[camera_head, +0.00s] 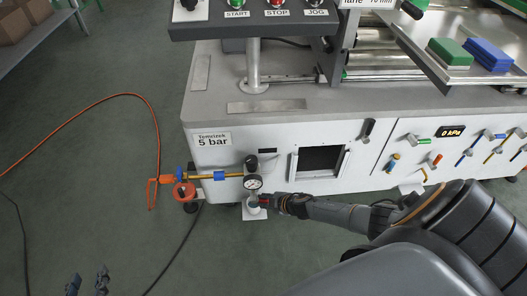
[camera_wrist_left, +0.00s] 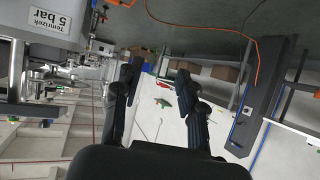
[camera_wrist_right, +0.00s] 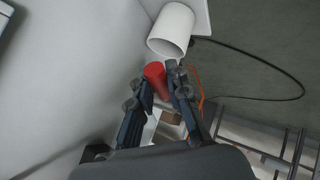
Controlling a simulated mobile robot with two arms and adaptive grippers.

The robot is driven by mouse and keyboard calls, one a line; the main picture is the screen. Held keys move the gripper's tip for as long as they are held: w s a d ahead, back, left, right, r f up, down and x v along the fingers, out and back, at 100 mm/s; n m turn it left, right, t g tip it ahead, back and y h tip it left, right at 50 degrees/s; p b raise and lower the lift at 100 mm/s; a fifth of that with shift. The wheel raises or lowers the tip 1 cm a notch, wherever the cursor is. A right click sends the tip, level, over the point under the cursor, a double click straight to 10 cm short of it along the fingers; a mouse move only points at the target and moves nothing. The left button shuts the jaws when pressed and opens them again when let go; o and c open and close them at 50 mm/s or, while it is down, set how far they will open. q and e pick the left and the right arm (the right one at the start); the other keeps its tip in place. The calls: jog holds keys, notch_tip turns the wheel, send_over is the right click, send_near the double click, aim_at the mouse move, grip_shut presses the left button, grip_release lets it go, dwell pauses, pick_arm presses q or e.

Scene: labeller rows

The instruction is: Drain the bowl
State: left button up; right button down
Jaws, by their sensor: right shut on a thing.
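The pressure unit with a round gauge (camera_head: 253,182) sits on the front of the white machine, under the "5 bar" label. Below the gauge is a small pale cup-shaped part (camera_head: 253,205) over a white plate; which part is the bowl I cannot tell. In the right wrist view a white hollow cylinder (camera_wrist_right: 172,29) stands just beyond the fingertips.
A red handwheel (camera_head: 183,191) and orange hose (camera_head: 158,130) lie left of the gauge. The floor at left is largely free, with a dark cable (camera_head: 178,245).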

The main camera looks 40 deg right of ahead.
jog(key=shift+r+g+h+p, duration=0.3)
jog(key=shift+r+p, duration=0.05)
jog(key=shift+p, duration=0.55)
jog(key=shift+r+h+p, duration=0.15)
jog(key=shift+h+p, duration=0.15)
jog(key=shift+p, duration=0.55)
pick_arm(q)
jog(key=s+a+f+g+y+p, duration=0.1)
jog(key=s+a+f+g, duration=0.2)
jog(key=s, duration=0.4)
jog(key=s+a+f+g+y+p, duration=0.1)
jog(key=s+a+f+g, duration=0.15)
jog(key=s+g, duration=0.4)
pick_arm(e)
jog(key=shift+r+n+g, duration=0.1)
jog(key=shift+n+g, duration=0.2)
jog(key=shift+g, duration=0.1)
jog(key=shift+d+r+n+g+h+p, duration=0.15)
jog(key=shift+n+g+h+p, duration=0.2)
jog(key=shift+h+p, duration=0.7)
pick_arm(q)
jog(key=s+x, duration=0.2)
jog(key=x, duration=1)
jog(key=shift+d+f+p, duration=0.3)
jog(key=shift+f+p, duration=0.05)
jog(key=shift+f, duration=0.3)
jog(key=shift+w, duration=0.1)
pick_arm(e)
jog(key=c, duration=1.3)
grip_release()
